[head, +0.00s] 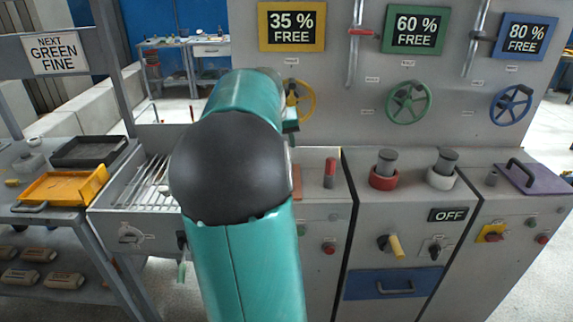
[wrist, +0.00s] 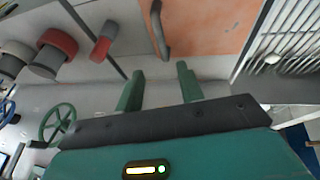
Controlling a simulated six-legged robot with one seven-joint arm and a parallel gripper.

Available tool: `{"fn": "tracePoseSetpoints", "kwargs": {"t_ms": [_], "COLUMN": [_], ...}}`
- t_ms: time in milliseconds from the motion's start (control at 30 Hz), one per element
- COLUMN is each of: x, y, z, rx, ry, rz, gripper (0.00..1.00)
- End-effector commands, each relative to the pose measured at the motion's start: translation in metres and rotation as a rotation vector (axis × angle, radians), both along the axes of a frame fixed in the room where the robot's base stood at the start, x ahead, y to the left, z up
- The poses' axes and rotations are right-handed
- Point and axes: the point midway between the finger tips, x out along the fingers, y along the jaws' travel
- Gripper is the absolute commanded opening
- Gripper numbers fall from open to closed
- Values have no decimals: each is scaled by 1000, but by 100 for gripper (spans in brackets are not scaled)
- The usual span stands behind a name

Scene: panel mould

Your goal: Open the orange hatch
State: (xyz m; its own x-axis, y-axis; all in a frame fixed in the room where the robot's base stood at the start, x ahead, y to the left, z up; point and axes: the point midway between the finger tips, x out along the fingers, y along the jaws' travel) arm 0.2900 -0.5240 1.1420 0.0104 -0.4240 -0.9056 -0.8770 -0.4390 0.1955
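The orange hatch (wrist: 208,24) is a flat panel at the top of the wrist view. It lies closed on the grey panel top, with a dark grey bar handle (wrist: 158,30) along its left side. My gripper (wrist: 160,74) is open. Its two green fingers point toward the hatch, with a clear gap between them and nothing held. The handle is ahead of the fingertips and appears apart from them. In the head view my teal arm hides most of the hatch; only a thin orange strip (head: 297,181) shows at the arm's right edge.
A slatted metal tray (head: 152,180) lies left of the hatch in the head view. A red-gripped lever (head: 330,172), a red-collared knob (head: 384,172) and a white-collared knob (head: 443,172) stand to the right. Yellow (head: 300,100), green (head: 409,101) and blue (head: 511,104) handwheels are on the wall behind.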

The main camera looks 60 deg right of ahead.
Motion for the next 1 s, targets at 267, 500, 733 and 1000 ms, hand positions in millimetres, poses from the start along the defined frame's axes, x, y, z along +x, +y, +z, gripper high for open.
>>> {"fn": "tracePoseSetpoints", "kwargs": {"t_ms": [267, 500, 733, 1000], "x": [1, 4, 5, 5], "y": [-22, -39, -46, -46], "z": [-52, -90, -103, -103], "rx": [4, 3, 1, 1], "ry": [3, 1, -1, -1], "rz": [1, 5, 6, 7], "gripper": [38, 38, 38, 30]}}
